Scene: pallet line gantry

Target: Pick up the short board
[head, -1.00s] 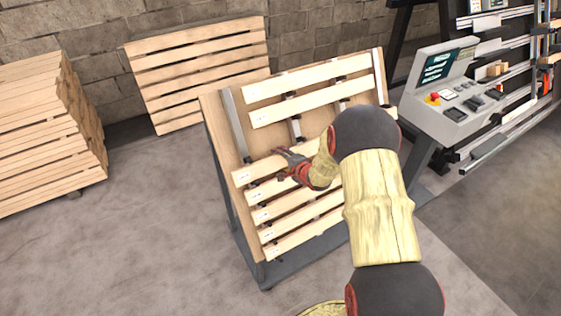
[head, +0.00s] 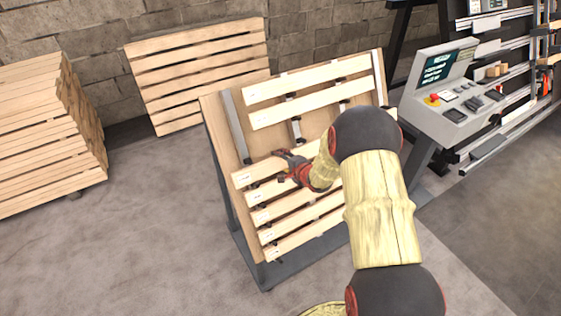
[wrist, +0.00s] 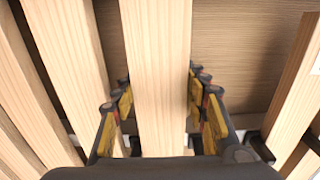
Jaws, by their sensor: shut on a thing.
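My gripper (head: 287,164) is at the sloped rack in the head view, at the top board of its lower group, the short board (head: 253,175). This pale wooden board has a small white label at its left end. In the wrist view the short board (wrist: 160,60) runs lengthwise between the two fingers of my gripper (wrist: 160,90), which is shut on its long edges. My arm hides the board's right end in the head view, so its full length cannot be told. The board looks still at the rack.
The rack (head: 218,150) holds two more boards above (head: 310,78) and several below (head: 285,215), close to the gripped one. A control console (head: 450,90) stands at the right. Stacked boards (head: 45,140) and a slatted panel (head: 195,75) stand at the left. Floor at the front left is clear.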

